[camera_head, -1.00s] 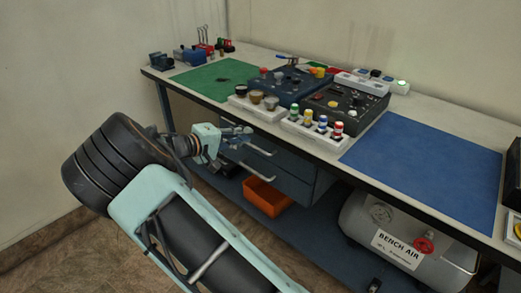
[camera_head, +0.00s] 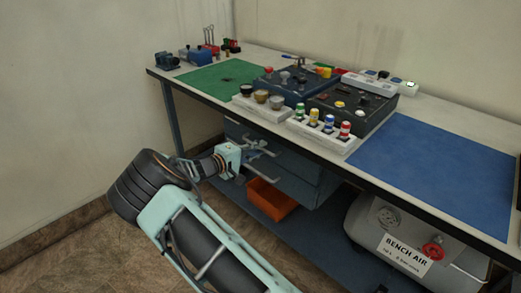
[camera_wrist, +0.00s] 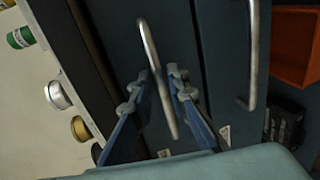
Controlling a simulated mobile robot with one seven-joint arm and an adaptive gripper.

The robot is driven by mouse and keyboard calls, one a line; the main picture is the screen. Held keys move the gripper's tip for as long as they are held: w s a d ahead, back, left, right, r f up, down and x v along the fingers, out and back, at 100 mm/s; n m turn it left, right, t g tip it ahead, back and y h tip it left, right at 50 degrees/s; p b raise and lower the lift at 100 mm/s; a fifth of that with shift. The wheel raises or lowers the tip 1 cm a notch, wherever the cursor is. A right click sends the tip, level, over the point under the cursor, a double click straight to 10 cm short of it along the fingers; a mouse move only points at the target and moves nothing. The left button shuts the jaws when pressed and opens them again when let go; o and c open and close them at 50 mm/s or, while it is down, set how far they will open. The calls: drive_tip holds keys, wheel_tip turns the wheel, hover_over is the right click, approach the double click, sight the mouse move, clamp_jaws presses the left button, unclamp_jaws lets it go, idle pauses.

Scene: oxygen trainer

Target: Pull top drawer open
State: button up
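The dark blue drawer unit (camera_head: 296,167) hangs under the bench and its top drawer looks closed. In the wrist view, the top drawer's silver bar handle (camera_wrist: 151,55) runs between the two fingers of my gripper (camera_wrist: 158,76). The fingers are apart, one on each side of the bar, and I cannot tell whether either touches it. The lower drawer's handle (camera_wrist: 253,58) lies to the right in the wrist view, clear of the fingers. In the head view my gripper (camera_head: 262,151) is at the top drawer front and partly hides its handle.
The bench top (camera_head: 420,122) overhangs the drawers and carries trainer boxes and a white rack of coloured bottles (camera_head: 322,132). An orange bin (camera_head: 271,199) sits on the shelf below the drawers. A bench air tank (camera_head: 400,225) stands at right. Floor in front is open.

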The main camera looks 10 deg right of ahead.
drive_tip(key=shift+w+d+f, duration=0.1)
drive_tip(key=shift+w+d, duration=0.2)
drive_tip(key=shift+d, duration=0.1)
drive_tip(key=shift+c, duration=0.2)
clamp_jaws()
drive_tip(key=shift+a, duration=0.1)
drive_tip(key=f+b+v, duration=0.1)
drive_tip(key=f+v, duration=0.2)
drive_tip(key=v, duration=1.3)
drive_tip(key=s+a+f+b+v, duration=0.1)
drive_tip(key=f+v, duration=0.2)
drive_tip(key=v, duration=1.2)
drive_tip(key=shift+s+a+f, duration=0.2)
drive_tip(key=shift+a, duration=0.15)
drive_tip(key=shift+o, duration=0.2)
unclamp_jaws()
